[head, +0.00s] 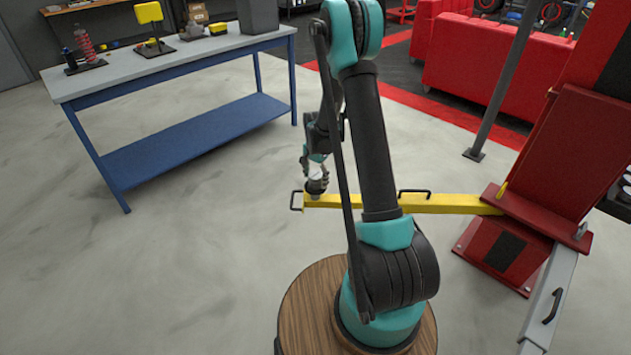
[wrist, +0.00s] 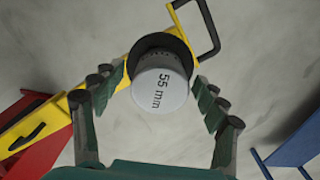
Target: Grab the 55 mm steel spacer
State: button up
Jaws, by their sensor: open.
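The steel spacer (wrist: 160,91) is a short silver cylinder marked "55 mm". It sits on a dark round pad (wrist: 162,56) at the end of a yellow lift arm (wrist: 75,101). In the head view the spacer (head: 316,174) is small, at the left end of the yellow arm (head: 440,203). My gripper (wrist: 163,98) is open, with one finger on each side of the spacer and a visible gap on both sides in the wrist view. In the head view my gripper (head: 316,168) is at the spacer, too small to judge contact.
A blue workbench (head: 190,62) with tools stands at the left. A red lift post (head: 570,130) rises at the right, with a second, silver arm (head: 550,300) below it. A thin grey post (head: 505,85) stands behind. The floor (head: 190,260) at the left front is clear.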

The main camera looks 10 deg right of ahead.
jog(key=c, duration=1.6)
jog(key=shift+o, duration=0.2)
